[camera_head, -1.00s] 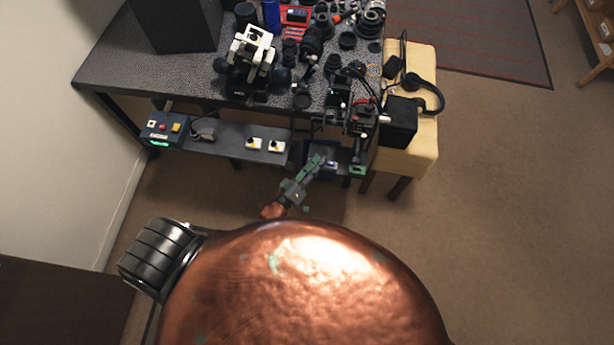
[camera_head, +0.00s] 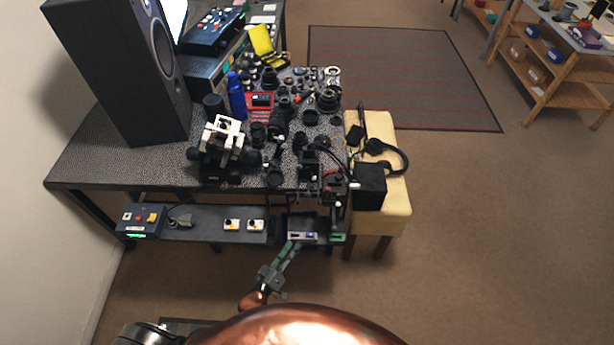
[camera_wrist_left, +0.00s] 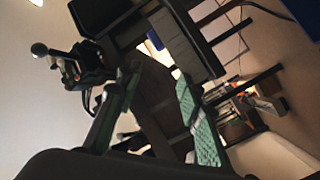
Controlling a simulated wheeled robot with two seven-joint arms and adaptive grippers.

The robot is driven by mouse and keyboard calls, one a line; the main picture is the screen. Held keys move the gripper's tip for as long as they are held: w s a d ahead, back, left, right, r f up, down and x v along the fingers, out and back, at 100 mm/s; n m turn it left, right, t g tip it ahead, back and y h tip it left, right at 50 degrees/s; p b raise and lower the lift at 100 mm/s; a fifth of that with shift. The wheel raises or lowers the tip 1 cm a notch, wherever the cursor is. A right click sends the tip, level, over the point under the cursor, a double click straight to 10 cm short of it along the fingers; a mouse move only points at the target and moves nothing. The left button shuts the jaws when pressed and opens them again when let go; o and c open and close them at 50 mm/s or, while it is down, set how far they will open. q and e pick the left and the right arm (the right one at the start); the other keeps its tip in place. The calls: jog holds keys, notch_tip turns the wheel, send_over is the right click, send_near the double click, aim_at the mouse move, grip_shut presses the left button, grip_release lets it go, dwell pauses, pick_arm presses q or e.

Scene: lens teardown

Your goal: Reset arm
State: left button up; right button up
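My left gripper (camera_head: 288,254) reaches up from the bottom of the head view, its green-padded fingers close to the front of the lower shelf. In the left wrist view its two green fingers (camera_wrist_left: 158,112) stand well apart, with nothing held between them. The head view does not show whether the fingertips touch the shelf. My right gripper does not show in either current view.
The speckled table (camera_head: 105,155) carries a black speaker (camera_head: 130,70), a white-and-black microscope-like device (camera_head: 222,145) and several lens parts. Its lower shelf (camera_head: 196,224) holds a control box (camera_head: 142,219). A yellow stool (camera_head: 395,215) stands right. Open carpet lies beyond it.

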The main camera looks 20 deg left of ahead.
pick_arm(q)
jog(key=s+a+f+m+g+y, duration=0.1)
jog(key=s+a+f+m+g, duration=0.2)
jog(key=s+f, duration=0.85)
jog(key=s+a+f+m+g+y, duration=0.15)
jog(key=s+a+f+g, duration=0.3)
jog(key=s+f, duration=0.65)
jog(key=s+a+f+m+g+y, duration=0.1)
jog(key=s+f+g, duration=0.3)
jog(key=s, duration=1)
jog(key=s+a+f+m+g+y, duration=0.1)
jog(key=s+a+f+g, duration=0.3)
jog(key=s+f, duration=0.4)
jog(key=s+g, duration=0.1)
jog(key=s, duration=0.4)
jog(key=shift+s+f, duration=0.4)
jog(key=shift+m, duration=0.25)
